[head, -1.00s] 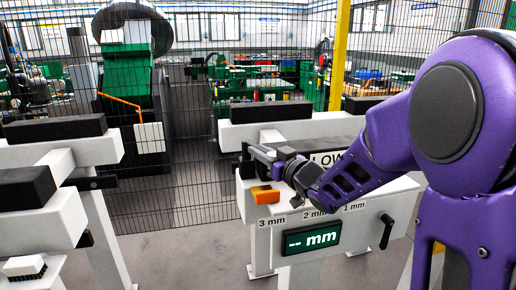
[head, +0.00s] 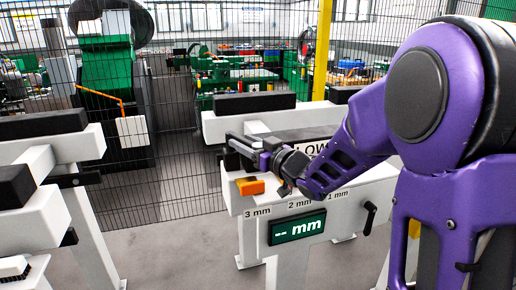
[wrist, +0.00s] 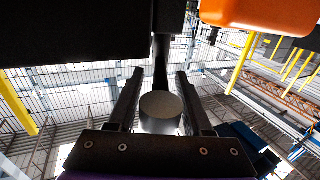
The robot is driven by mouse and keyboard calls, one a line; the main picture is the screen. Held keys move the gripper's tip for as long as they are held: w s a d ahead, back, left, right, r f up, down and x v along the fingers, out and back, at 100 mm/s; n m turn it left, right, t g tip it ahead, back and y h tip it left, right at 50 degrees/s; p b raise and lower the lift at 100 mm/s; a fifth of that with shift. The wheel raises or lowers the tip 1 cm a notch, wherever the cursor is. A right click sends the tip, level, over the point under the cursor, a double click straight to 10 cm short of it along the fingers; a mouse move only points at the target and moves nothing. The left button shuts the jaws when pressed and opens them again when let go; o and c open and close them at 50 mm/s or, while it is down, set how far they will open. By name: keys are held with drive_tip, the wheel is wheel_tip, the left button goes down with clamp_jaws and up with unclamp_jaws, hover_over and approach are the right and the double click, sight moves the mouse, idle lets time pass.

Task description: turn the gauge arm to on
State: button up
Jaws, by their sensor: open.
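The white gauge stand (head: 347,205) is at the middle right in the head view, with a dark display (head: 297,229) reading "-- mm". My gripper (head: 256,152) is over its left end, pointing left. In the wrist view my gripper (wrist: 158,98) is open, with a round dark grey knob (wrist: 160,112) showing between its fingers. A dark bar (wrist: 163,60) runs up from the knob; this looks like the gauge arm. I cannot tell whether the fingers touch it. In the head view my gripper largely hides this part.
An orange block (head: 250,186) sits just below my gripper, above the 3 mm label. A black handle (head: 370,217) hangs on the stand's right front. A white beam with a black pad (head: 254,104) stands behind. More white stands (head: 62,215) are at left, with grey floor between.

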drive_tip(key=v, duration=1.7)
drive_tip(key=shift+p, duration=0.3)
drive_tip(key=shift+c, duration=0.3)
